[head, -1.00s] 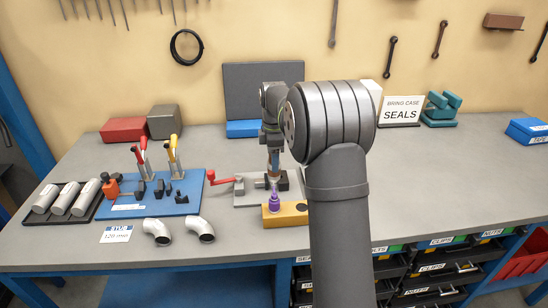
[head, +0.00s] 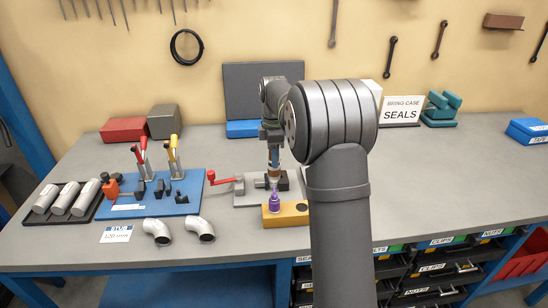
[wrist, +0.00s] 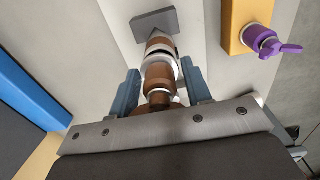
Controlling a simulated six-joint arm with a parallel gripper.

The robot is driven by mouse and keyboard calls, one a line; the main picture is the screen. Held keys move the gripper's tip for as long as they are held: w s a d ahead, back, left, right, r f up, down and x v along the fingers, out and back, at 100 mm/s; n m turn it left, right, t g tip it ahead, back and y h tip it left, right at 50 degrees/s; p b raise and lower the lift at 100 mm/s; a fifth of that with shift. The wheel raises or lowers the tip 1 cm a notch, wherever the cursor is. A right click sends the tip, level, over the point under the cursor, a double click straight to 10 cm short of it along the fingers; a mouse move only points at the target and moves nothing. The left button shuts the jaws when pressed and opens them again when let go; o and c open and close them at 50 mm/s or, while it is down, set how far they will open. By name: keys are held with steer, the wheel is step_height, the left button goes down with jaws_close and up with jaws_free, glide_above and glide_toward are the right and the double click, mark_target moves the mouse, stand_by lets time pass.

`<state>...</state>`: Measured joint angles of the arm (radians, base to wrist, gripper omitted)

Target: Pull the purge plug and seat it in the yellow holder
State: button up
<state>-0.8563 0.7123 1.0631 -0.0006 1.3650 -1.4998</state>
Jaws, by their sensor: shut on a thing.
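The purple purge plug (head: 274,201) stands upright at the yellow holder (head: 293,215), apart from my gripper. In the wrist view the winged purple plug (wrist: 269,42) shows at the upper right, against the yellow holder (wrist: 236,18). My gripper (head: 273,150) is over the grey fixture just behind the holder. In the wrist view its blue-grey fingers (wrist: 160,88) are shut on a copper-brown fitting (wrist: 158,75) with pale rings. How the plug sits inside the holder is hidden.
A grey fixture (head: 247,199) with a red-handled clamp (head: 219,180) lies left of and behind the holder. A blue board (head: 165,204) with red and yellow levers stands further left. Two pipe elbows (head: 157,231) lie in front of it.

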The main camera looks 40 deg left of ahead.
steer(key=shift+r, duration=2.3)
steer(key=shift+d, duration=0.1)
steer(key=s+d+f, duration=0.1)
steer(key=s+d, duration=0.2)
steer(key=d, duration=0.4)
steer(key=s+d+f, duration=0.2)
steer(key=d, duration=0.5)
steer(key=shift+s+d+f, duration=0.1)
steer(key=shift+f, duration=1.05)
steer(key=shift+s+d+f, duration=0.1)
steer(key=shift+f, duration=1.05)
steer(key=shift+f, duration=0.2)
steer(key=shift+f, duration=1.25)
steer(key=shift+f, duration=0.15)
